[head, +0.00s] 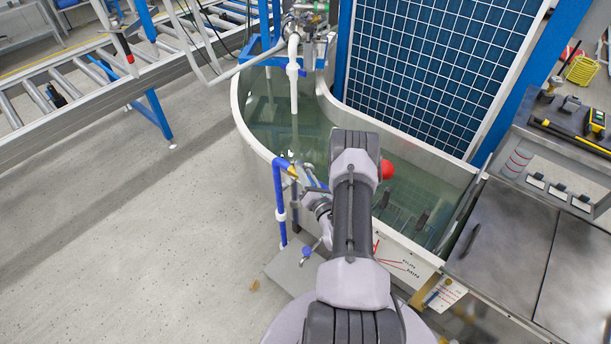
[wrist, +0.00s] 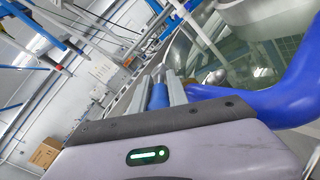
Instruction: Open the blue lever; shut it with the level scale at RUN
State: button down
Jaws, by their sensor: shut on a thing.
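My gripper (head: 306,176) is at the tank's left rim, beside the brass-coloured valve (head: 292,171) on top of a blue pipe (head: 280,205). In the wrist view my gripper (wrist: 168,88) is shut on the blue lever (wrist: 158,97), whose blue end shows between the two grey fingers. The thick blue pipe (wrist: 292,98) curves close by at the right. The level scale (head: 398,263), with red lines and small lettering, is on the tank's front wall, partly behind my arm. A red float ball (head: 387,170) shows at the water; its level against the scale cannot be read.
The curved tank (head: 244,118) holds greenish water under a white downpipe (head: 293,78). A blue grid panel (head: 440,65) stands behind. A steel bench (head: 505,235) with tools is at the right. A roller conveyor (head: 75,75) is at upper left. The left floor is clear.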

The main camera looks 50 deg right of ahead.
jog(key=c, duration=1.3)
grip_release()
jog(key=p+v, duration=0.4)
jog(key=v, duration=1.3)
jog(key=shift+s+p, duration=0.2)
jog(key=shift+p, duration=0.2)
jog(key=shift+c, duration=0.2)
